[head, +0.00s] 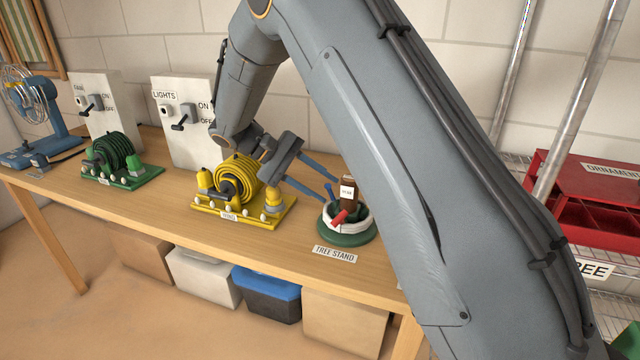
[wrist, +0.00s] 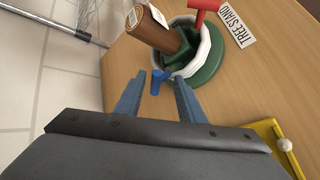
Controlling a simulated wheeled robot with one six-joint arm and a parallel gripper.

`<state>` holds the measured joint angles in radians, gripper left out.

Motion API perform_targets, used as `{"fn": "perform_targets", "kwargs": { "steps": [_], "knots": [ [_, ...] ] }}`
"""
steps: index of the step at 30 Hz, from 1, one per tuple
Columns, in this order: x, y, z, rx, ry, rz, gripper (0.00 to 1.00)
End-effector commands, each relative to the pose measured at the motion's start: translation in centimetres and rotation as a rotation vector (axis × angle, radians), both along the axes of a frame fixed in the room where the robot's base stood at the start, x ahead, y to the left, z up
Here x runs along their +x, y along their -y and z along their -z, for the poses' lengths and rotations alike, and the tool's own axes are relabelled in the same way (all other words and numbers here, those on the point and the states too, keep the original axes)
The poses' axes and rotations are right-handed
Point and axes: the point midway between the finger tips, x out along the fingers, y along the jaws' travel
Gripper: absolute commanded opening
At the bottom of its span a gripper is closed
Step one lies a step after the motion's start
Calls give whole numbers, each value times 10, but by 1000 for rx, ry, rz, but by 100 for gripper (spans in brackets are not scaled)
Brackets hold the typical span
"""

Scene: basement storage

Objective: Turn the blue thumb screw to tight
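The blue thumb screw (head: 328,190) stands out from the side of the tree stand (head: 350,239), a green round base with a white ring. In the wrist view the screw (wrist: 156,84) sits between the two blue fingers of my gripper (wrist: 160,82), nearer the left one, with gaps on both sides. In the head view my gripper (head: 331,189) reaches in from the left, fingertips around the screw. It is open and holds nothing. A brown trunk (head: 347,182) with a white label leans in the stand. A red screw (head: 339,217) sticks out at the front.
A yellow hose reel (head: 242,214) stands close left of the stand, below my gripper. A green reel (head: 122,170), switch panels and a blue fan are farther left. A TREE STAND label (head: 335,254) lies in front. A red ornament box (head: 585,190) is on the right shelving.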

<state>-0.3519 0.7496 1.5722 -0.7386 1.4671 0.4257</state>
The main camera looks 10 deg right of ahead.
Motion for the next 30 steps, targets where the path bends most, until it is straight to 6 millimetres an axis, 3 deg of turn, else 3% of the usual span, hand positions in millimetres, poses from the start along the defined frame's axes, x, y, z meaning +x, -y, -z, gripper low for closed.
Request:
{"fn": "perform_targets", "kwargs": {
  "steps": [11, 24, 30],
  "knots": [
    [2, -5, -5, 0, 5, -3, 37],
    [13, -54, -43, 0, 6, -2, 37],
    [14, -61, -49, 0, 3, 0, 37]
  ]
}}
